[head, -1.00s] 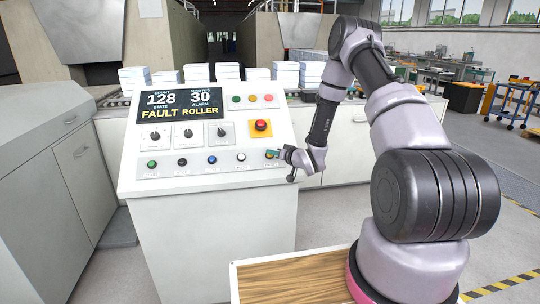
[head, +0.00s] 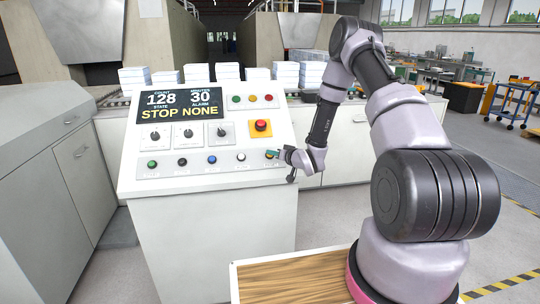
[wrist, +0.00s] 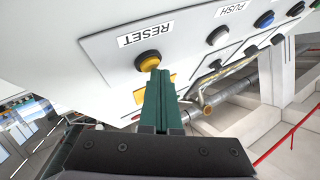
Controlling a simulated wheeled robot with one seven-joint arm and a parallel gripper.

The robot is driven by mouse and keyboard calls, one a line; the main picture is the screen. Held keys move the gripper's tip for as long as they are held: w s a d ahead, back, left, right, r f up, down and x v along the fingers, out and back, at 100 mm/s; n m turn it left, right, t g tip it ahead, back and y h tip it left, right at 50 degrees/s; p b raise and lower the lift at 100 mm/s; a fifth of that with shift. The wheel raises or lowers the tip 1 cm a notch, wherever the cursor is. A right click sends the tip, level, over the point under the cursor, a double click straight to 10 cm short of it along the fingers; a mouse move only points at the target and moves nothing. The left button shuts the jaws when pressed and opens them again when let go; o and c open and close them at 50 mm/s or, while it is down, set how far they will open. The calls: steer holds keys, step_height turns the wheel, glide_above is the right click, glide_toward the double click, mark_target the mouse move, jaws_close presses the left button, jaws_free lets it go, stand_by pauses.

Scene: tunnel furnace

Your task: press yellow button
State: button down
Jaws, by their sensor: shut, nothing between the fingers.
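The yellow button (wrist: 148,61) has a black collar and sits beside the label RESET in the wrist view. My gripper (wrist: 157,76) is shut and empty, with its green fingertips at the lower edge of the yellow button, appearing to touch it. In the head view my gripper (head: 273,154) is at the right end of the lower button row and covers most of the yellow button. The control panel's display (head: 180,105) reads 128, 30, STOP and NONE.
The lower row also holds green, black, blue and white buttons (head: 241,157). Above are dark knobs (head: 188,133) and a red emergency button (head: 261,125) on a yellow plate. White stacks (head: 228,72) stand on the conveyor behind. A wooden-topped surface (head: 290,274) is in front.

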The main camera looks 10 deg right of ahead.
steer(key=shift+s+r, duration=0.45)
steer(key=shift+r, duration=0.15)
steer(key=shift+s+r, duration=0.75)
steer(key=shift+r, duration=0.3)
steer(key=shift+s+r, duration=0.7)
steer(key=shift+r, duration=0.3)
steer(key=shift+r, duration=0.1)
steer(key=s+d+r+m+g+h, duration=0.1)
steer(key=s+d+r+g+h, duration=0.25)
steer(key=r, duration=0.75)
steer(key=s+d+r+m+h, duration=0.1)
steer(key=s+d+r+h, duration=0.4)
steer(key=r, duration=0.6)
steer(key=s+a+r+g+y, duration=0.1)
steer(key=s+r, duration=0.2)
steer(key=s, duration=0.7)
steer(key=s+a+r+m+g+y, duration=0.1)
steer(key=s+r, duration=0.2)
steer(key=s, duration=0.6)
steer(key=s+a+r+m+g+y, duration=0.1)
steer(key=s+r, duration=0.3)
steer(key=s, duration=0.6)
steer(key=shift+s+a+y, duration=0.15)
steer(key=shift+s+y, duration=0.15)
steer(key=shift+y, duration=0.25)
